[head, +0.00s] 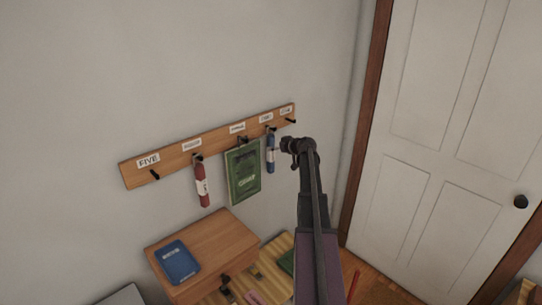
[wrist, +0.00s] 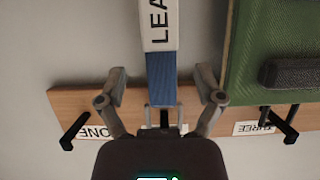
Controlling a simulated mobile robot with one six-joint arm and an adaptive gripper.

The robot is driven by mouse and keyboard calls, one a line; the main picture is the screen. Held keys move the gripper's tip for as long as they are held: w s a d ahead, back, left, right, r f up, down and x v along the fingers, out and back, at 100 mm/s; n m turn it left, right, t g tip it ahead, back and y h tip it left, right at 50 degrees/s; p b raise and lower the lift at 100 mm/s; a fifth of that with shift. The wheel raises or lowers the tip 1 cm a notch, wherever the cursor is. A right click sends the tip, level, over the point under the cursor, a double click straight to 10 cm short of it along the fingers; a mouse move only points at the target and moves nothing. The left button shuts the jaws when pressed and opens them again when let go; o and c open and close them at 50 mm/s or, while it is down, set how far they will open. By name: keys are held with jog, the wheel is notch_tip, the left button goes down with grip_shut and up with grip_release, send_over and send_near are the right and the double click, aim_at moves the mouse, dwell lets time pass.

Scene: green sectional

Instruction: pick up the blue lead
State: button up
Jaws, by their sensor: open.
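The blue lead (head: 270,158) hangs upright from a hook on the wooden rail (head: 219,147), between the green item and my arm. In the wrist view, seen upside down, its blue end (wrist: 161,75) and white label reading "LEA…" show. My gripper (head: 289,145) is at the rail's right end, close to the lead. In the wrist view my gripper (wrist: 163,84) is open, one finger on each side of the blue end, with gaps on both sides. The hook behind it is partly hidden by my gripper.
A green hanging item (head: 243,173) is just left of the lead. A red lead (head: 202,186) hangs further left. An empty hook (wrist: 73,131) is by the label "ONE". Below are a wooden box (head: 222,242) and a blue book (head: 177,262). A white door (head: 445,140) is right.

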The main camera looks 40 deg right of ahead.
jog(key=b+x, duration=0.1)
jog(key=x, duration=0.2)
jog(key=shift+w+a+f, duration=0.1)
jog(key=shift+w+f, duration=0.05)
jog(key=shift+w, duration=0.15)
dwell(0.3)
grip_shut()
